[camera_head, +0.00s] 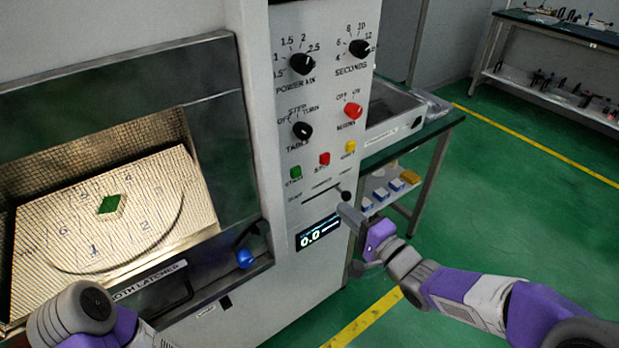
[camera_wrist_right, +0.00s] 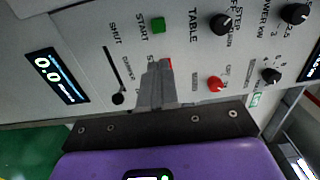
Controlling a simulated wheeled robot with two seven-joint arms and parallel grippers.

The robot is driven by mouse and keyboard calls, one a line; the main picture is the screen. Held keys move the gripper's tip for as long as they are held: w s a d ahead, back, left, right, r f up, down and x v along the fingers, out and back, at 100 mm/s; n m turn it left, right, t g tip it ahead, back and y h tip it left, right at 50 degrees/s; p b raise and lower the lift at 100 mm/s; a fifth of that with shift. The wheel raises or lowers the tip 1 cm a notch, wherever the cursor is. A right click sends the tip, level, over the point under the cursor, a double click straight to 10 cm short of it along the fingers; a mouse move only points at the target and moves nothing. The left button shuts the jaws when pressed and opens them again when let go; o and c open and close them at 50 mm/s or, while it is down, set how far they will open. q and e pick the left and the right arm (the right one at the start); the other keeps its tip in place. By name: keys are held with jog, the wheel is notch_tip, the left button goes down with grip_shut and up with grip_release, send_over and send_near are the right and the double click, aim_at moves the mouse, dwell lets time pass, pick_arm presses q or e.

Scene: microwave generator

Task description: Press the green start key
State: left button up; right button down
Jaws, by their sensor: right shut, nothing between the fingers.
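The green start key (camera_head: 296,173) is on the microwave generator's control panel, at the left of a row with a red key (camera_head: 324,158) and a yellow key (camera_head: 350,146). In the right wrist view the green key (camera_wrist_right: 158,25) shows clear of the fingers. My right gripper (camera_head: 347,212) is shut and empty, below and right of the green key. I cannot tell the exact gap to the panel. My left arm shows at the lower left, but its gripper is not in view.
A black slider knob (camera_head: 346,196) and a display (camera_head: 318,232) reading 0.0 lie near the right gripper. Dials are above the keys. The open chamber (camera_head: 150,240) at left holds a green block (camera_head: 110,204). A workbench (camera_head: 430,125) stands behind at right.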

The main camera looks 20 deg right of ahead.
jog(key=shift+w+p, duration=1.15)
jog(key=shift+p, duration=1.65)
send_near(302, 171)
jog(key=x, duration=0.5)
jog(key=shift+w+a+f+p, duration=0.1)
jog(key=shift+w+a+p, duration=0.1)
jog(key=shift+w+p, duration=0.15)
jog(key=shift+w+a, duration=0.15)
jog(key=shift+w, duration=0.4)
